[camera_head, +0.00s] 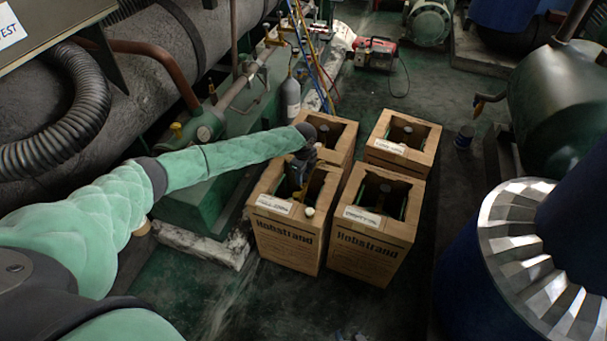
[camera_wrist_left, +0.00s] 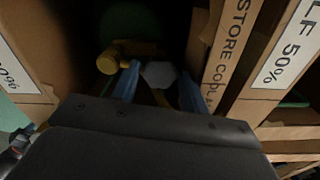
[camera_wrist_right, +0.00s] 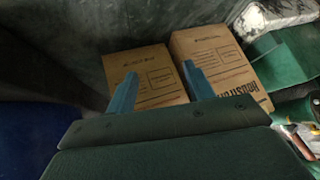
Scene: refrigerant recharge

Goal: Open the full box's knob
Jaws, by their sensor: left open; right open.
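Four-sided cardboard boxes stand open-topped on the floor; the front left box (camera_head: 284,241) has a white label (camera_head: 274,204) too small to read for certain. My left gripper (camera_head: 297,178) reaches down into this box's opening. In the left wrist view, the open left gripper (camera_wrist_left: 158,84) has its blue fingers either side of a grey faceted knob (camera_wrist_left: 159,74); contact cannot be told. A yellow valve fitting (camera_wrist_left: 118,57) is beside the knob. The cylinder below is mostly dark. My right gripper (camera_wrist_right: 160,90) is open and empty, with boxes (camera_wrist_right: 148,77) beyond it.
The front right box (camera_head: 371,241) and back right box (camera_head: 404,141) stand close by. Another box (camera_head: 334,136) stands behind. Green machinery is left; a blue drum with metal slats (camera_head: 519,250) is right.

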